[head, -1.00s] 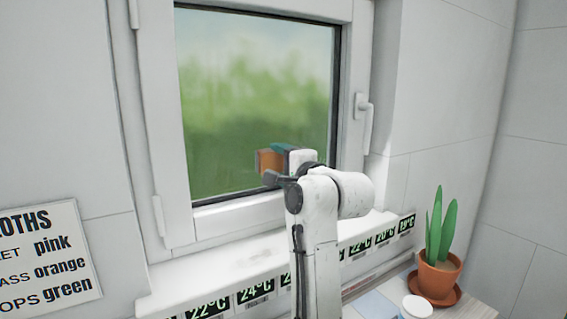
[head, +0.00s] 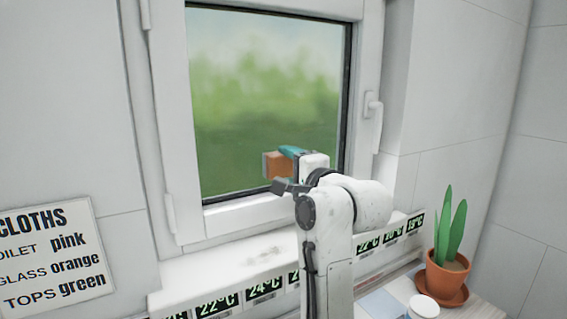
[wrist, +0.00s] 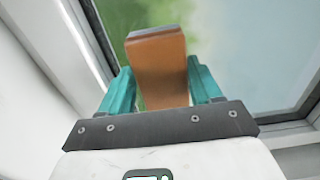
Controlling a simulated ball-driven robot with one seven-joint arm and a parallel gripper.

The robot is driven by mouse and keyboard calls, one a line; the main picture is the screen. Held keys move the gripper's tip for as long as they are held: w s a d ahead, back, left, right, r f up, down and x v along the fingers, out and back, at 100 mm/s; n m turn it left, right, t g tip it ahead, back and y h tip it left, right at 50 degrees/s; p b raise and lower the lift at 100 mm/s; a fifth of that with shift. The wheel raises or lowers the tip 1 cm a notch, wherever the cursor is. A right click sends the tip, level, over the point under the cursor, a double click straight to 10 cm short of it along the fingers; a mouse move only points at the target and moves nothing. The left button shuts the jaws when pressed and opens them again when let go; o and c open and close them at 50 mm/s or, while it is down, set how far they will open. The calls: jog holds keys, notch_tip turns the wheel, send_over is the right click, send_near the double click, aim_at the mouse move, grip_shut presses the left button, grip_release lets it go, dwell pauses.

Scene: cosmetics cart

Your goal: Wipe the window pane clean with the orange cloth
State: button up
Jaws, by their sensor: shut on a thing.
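The orange cloth (head: 277,165) is a folded, block-like pad held by my gripper (head: 291,153) at the lower right part of the window pane (head: 255,95). In the wrist view the cloth (wrist: 158,70) sits between the two teal fingers of my gripper (wrist: 160,88), which are shut on it. The cloth's far end is at or very near the glass; contact cannot be told. The pane shows blurred green and pale sky. In the wrist view the pane (wrist: 235,55) looks green at left and pale at right. My arm hides part of the lower right frame.
A white frame with a handle (head: 373,108) surrounds the pane. Below is a sill (head: 235,268) with dark smudges and temperature labels. A potted plant (head: 447,262) and a white round lid (head: 423,306) stand at lower right. A cloth-colour sign (head: 55,258) hangs at left.

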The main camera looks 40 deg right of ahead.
jog(key=shift+p+v, duration=0.4)
jog(key=shift+v, duration=1.9)
jog(key=shift+d, duration=0.1)
